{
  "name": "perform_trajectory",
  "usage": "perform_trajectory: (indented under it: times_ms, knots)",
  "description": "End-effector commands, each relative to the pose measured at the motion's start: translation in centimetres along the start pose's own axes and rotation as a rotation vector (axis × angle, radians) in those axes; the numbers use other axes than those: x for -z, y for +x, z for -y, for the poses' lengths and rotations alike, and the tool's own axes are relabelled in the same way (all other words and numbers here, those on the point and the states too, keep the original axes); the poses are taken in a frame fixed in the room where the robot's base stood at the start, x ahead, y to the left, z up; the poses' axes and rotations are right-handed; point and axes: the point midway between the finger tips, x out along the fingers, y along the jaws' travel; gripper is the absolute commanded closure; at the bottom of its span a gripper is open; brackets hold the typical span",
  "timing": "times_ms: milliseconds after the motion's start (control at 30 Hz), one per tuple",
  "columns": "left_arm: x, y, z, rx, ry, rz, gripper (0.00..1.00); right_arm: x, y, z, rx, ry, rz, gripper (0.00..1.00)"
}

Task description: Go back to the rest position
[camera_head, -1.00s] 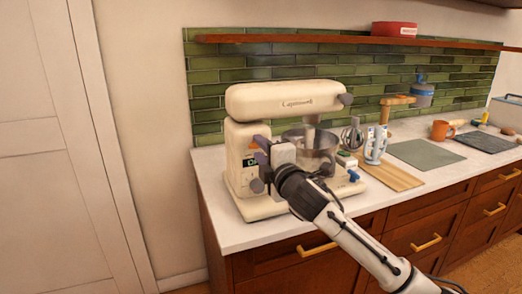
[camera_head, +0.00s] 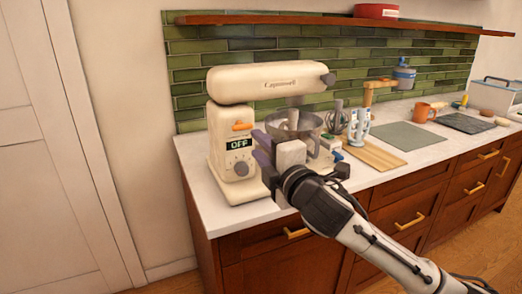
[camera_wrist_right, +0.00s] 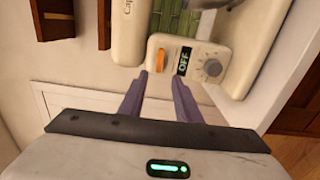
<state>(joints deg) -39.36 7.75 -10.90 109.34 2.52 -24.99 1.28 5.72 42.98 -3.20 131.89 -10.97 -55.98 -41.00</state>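My right gripper (camera_head: 263,152) is in front of the cream stand mixer (camera_head: 262,84), just right of its control panel. In the right wrist view the two purple fingers of my right gripper (camera_wrist_right: 158,84) are apart with nothing between them. The panel's display (camera_wrist_right: 184,62) reads OFF, with an orange lever (camera_wrist_right: 161,60) and a grey knob (camera_wrist_right: 212,68) beside it. The steel mixing bowl (camera_head: 306,126) is partly hidden behind my gripper. My left gripper is not in view.
The white counter (camera_head: 222,213) carries a wooden board (camera_head: 378,157), a grey mat (camera_head: 408,136) and an orange mug (camera_head: 421,112) to the right of the mixer. A shelf (camera_head: 300,20) runs above. A white door (camera_head: 45,150) is at left; open space lies before the drawers.

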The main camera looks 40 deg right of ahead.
Motion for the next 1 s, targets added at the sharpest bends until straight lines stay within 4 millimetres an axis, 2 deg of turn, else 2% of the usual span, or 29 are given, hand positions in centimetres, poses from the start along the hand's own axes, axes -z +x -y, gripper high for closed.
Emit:
perform_trajectory:
  times_ms: [567, 667, 767, 867, 1000]
  knots:
    - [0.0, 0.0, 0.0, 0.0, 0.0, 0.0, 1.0, 0.0, -0.3, 0.0, -0.001, 0.0, 0.0, 0.7]
    - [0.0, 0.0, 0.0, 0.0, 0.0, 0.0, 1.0, 0.2, -0.3, 0.8, 0.016, 0.015, -0.005, 0.7]
    - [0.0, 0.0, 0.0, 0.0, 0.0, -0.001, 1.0, 0.9, -0.4, 4.2, 0.078, 0.078, -0.025, 0.7]
    - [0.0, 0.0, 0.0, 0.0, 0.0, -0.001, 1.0, 2.3, -1.1, 10.2, 0.188, 0.201, -0.052, 0.7]
    - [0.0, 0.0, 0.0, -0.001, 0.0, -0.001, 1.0, 5.0, -4.0, 20.3, 0.38, 0.434, -0.069, 0.7]
